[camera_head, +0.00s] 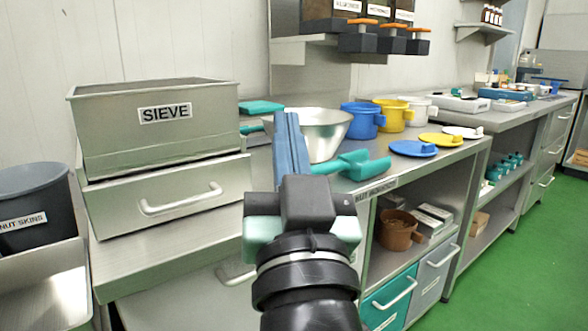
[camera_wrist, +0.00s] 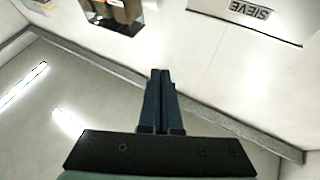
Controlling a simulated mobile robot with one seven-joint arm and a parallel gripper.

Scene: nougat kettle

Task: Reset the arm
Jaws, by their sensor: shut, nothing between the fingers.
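My gripper (camera_head: 289,118) stands upright in the middle of the head view, its blue fingers pointing up in front of the counter. The fingers are together, with nothing held between them. In the wrist view the two dark blue fingers of the gripper (camera_wrist: 160,75) also lie side by side and touch nothing. My wrist and fingers hide part of the counter, a metal bowl (camera_head: 325,128) and a teal scoop (camera_head: 352,166) behind them.
A metal box labelled SIEVE (camera_head: 120,140) stands left on the counter (camera_head: 160,262). A dark bin (camera_head: 30,205) is far left. Blue (camera_head: 362,120), yellow (camera_head: 394,116) and white (camera_head: 420,108) pots stand at the back, with lids nearby. Orange-handled dispensers (camera_head: 358,42) hang above. Green floor (camera_head: 520,250) is clear at right.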

